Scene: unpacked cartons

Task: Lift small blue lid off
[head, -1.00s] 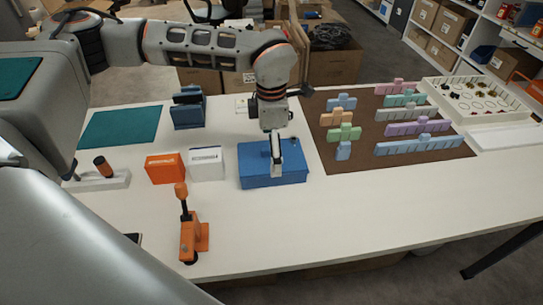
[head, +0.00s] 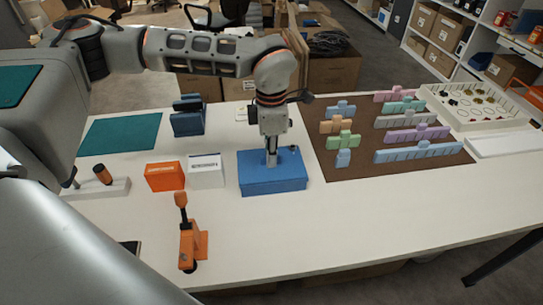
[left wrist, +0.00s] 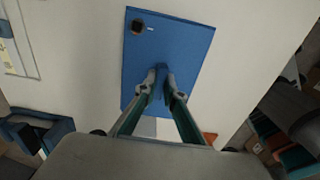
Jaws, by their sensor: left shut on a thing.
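The blue box with its flat blue lid (head: 285,166) stands on the white table, in the middle of the head view. The lid appears to rest level on the box. A small dark round piece sits near one corner of the lid; it also shows in the left wrist view (left wrist: 137,26). My left gripper (head: 271,164) points straight down over the lid's middle. In the left wrist view its fingertips (left wrist: 161,76) are close together on a small blue part at the lid's centre, mostly hidden between them. My right gripper is not in view.
An orange box (head: 164,176) and a white box (head: 206,171) stand left of the blue box. An orange clamp-like tool (head: 190,240) stands in front. A brown mat (head: 335,168) with pastel pieces lies to the right. The front right of the table is clear.

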